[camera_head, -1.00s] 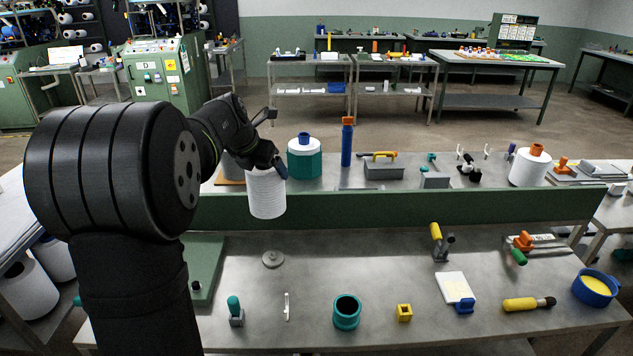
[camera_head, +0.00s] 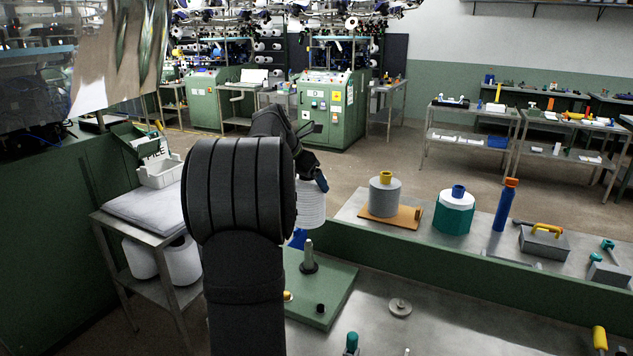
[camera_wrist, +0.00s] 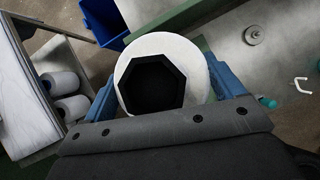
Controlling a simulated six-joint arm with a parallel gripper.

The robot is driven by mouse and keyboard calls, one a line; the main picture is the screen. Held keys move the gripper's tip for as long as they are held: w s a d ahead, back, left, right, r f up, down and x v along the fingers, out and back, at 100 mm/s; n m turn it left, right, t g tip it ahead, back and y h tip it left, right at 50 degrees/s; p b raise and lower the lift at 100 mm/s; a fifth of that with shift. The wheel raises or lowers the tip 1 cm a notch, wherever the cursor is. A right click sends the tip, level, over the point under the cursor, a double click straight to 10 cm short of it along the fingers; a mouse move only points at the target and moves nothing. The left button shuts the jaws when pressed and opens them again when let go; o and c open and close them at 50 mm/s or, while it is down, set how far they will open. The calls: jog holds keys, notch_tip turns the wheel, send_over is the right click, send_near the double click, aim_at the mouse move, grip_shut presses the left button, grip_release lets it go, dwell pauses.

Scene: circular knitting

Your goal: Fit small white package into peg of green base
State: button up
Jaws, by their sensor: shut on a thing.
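The small white package (camera_head: 312,208) is a ribbed white cylinder held in the air in the head view, mostly upright. My gripper (camera_head: 318,184) is shut on it; the arm hides its left part. In the wrist view the package (camera_wrist: 196,55) shows end-on as a white ring with a dark hexagonal centre, between the blue fingers of my gripper (camera_wrist: 160,86). The green base (camera_head: 325,312) is a flat plate on the table, with an upright grey metal peg (camera_head: 309,258). The package is above and apart from the peg. My arm covers the base's left side.
A short black knob (camera_head: 320,308) stands on the base. A grey disc (camera_head: 400,307) lies on the table to the right. A raised shelf holds a grey spool (camera_head: 384,197), a teal-and-white spool (camera_head: 454,212) and a blue bottle (camera_head: 504,207). A side cart (camera_head: 142,228) stands at left.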

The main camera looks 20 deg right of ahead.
send_over(308, 240)
jog(key=shift+f, duration=8.45)
jog(key=o, duration=1.1)
jog(key=v, duration=1.7)
jog(key=shift+r, duration=0.15)
